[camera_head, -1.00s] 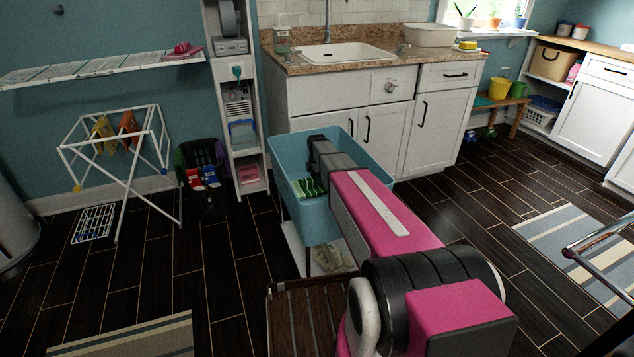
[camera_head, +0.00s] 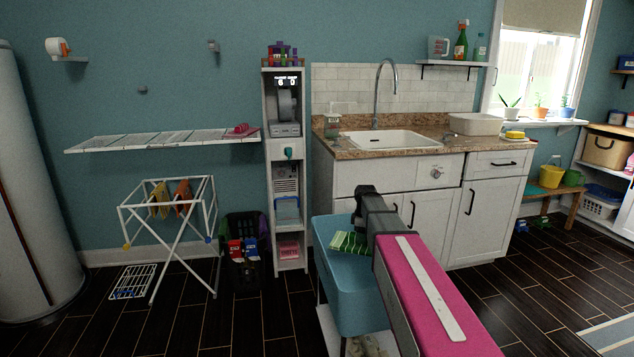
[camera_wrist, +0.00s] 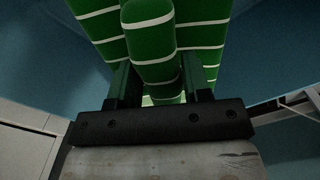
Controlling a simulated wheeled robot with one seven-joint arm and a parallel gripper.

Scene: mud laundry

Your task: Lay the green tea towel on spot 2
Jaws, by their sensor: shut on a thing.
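The green tea towel (camera_head: 350,243), with pale stripes, is at the top of the blue tub (camera_head: 352,285) in the head view. It fills the upper middle of the wrist view (camera_wrist: 150,40), bunched in folds. My gripper (camera_wrist: 158,88) is shut on the towel, with its two dark fingers on either side of a fold. In the head view the fingertips are hidden behind my wrist and the towel. I cannot tell whether the towel's lower part still touches the tub's inside. No mark reading spot 2 can be made out.
A white folding rack (camera_head: 170,205) holding a yellow and an orange cloth stands left. Above it, a slatted wall rack (camera_head: 160,143) carries a pink cloth (camera_head: 240,130). A narrow shelf tower (camera_head: 285,170) and dark basket (camera_head: 245,235) stand between. The sink counter (camera_head: 345,152) is behind the tub.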

